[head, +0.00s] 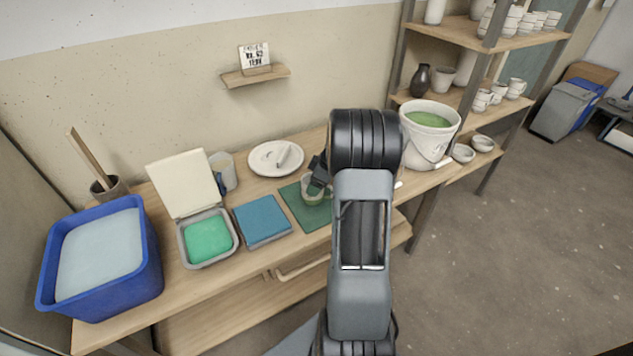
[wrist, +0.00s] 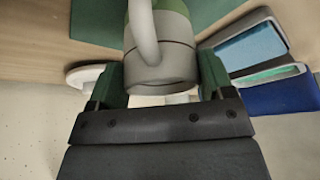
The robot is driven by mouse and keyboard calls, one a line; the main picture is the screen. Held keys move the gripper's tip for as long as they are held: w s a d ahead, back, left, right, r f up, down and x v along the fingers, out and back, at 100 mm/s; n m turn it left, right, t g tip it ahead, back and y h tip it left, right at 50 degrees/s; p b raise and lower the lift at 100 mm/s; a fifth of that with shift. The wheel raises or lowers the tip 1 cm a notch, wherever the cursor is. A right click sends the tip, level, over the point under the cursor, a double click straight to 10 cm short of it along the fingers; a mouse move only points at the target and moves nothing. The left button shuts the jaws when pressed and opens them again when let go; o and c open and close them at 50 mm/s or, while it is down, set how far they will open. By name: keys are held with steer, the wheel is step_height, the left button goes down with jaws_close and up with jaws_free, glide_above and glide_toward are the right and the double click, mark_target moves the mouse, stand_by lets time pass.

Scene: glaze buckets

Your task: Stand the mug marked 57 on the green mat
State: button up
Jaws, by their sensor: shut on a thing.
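A grey mug (head: 312,190) with a green part is at the green mat (head: 292,205) on the wooden bench. My gripper (head: 318,176) is shut on this mug. In the wrist view the mug (wrist: 162,52) sits between the two fingers of my gripper (wrist: 160,88), with its handle toward the camera. The green mat (wrist: 95,20) also shows there beside the mug. I cannot read any number on the mug. I cannot tell whether its base touches the mat.
A blue cloth or pad (head: 262,221) lies left of the mat. An open box with green contents (head: 207,239), a blue tub (head: 105,265) and a jug (head: 224,172) stand further left. A white plate (head: 262,160) is behind, and a white bucket (head: 428,145) stands right.

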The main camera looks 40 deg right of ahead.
steer(key=shift+f, duration=0.2)
steer(key=o, duration=1.1)
steer(key=shift+r, duration=0.45)
steer(key=p+v, duration=0.1)
steer(key=v, duration=1)
steer(key=s+a+r+m+g+h, duration=0.1)
steer(key=s+a+r+m, duration=0.1)
steer(key=a, duration=0.6)
steer(key=s+a+r+m, duration=0.1)
steer(key=s+a+r, duration=0.1)
steer(key=a, duration=0.6)
steer(key=s+a+f+m+h, duration=0.1)
steer(key=s+a+m, duration=0.3)
steer(key=s+a, duration=0.5)
steer(key=shift+s+a+f+m+h, duration=0.3)
steer(key=shift+a+f+h, duration=0.15)
steer(key=shift+a, duration=0.45)
